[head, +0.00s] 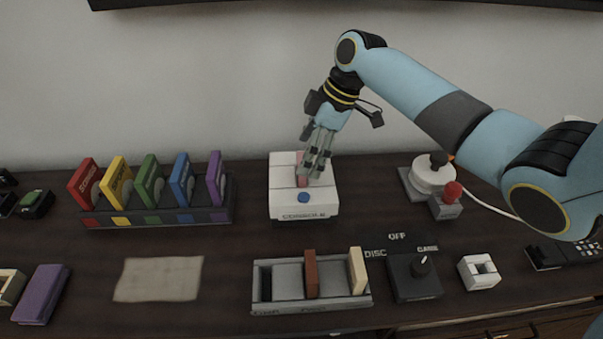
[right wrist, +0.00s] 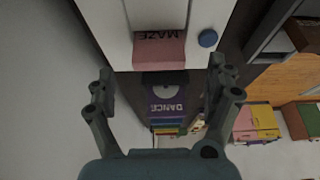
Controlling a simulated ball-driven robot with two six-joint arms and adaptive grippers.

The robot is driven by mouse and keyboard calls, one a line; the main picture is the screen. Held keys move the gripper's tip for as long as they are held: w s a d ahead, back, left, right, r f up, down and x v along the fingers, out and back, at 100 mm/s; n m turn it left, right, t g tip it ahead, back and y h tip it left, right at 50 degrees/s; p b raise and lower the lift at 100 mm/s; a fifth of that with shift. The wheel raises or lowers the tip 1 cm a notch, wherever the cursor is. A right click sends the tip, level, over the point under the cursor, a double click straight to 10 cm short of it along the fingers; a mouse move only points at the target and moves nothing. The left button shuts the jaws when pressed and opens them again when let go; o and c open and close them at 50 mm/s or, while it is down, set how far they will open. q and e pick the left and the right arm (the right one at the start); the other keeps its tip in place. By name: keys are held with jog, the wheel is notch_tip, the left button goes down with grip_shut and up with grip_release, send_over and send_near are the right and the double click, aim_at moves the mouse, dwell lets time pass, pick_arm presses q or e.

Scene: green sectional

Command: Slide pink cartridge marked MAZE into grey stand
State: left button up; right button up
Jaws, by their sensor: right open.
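The pink cartridge (right wrist: 160,50) marked MAZE sits in the slot of the white console (head: 289,205). In the head view, only a little pink (head: 302,181) shows beside my fingers. My right gripper (head: 314,172) is above the console with its fingers pointing down at the cartridge. In the right wrist view its open fingers (right wrist: 160,78) are on either side, apart from the cartridge, with nothing between them. The light grey stand (head: 320,303) is in front of the console and holds a brown cartridge (head: 311,275) and a cream one (head: 357,272). My left gripper is out of view.
A dark rack (head: 160,219) with several coloured disc cases stands at left. A selector box (head: 413,280) is right of the stand. A joystick (head: 433,178) stands back right. A beige mat (head: 158,279) and purple case (head: 40,294) lie front left.

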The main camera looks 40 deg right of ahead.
jog(key=x, duration=0.4)
jog(key=shift+w+d+f, duration=0.1)
jog(key=shift+f, duration=0.1)
jog(key=c, duration=0.3)
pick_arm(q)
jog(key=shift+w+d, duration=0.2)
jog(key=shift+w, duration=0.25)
pick_arm(e)
jog(key=c, duration=0.9)
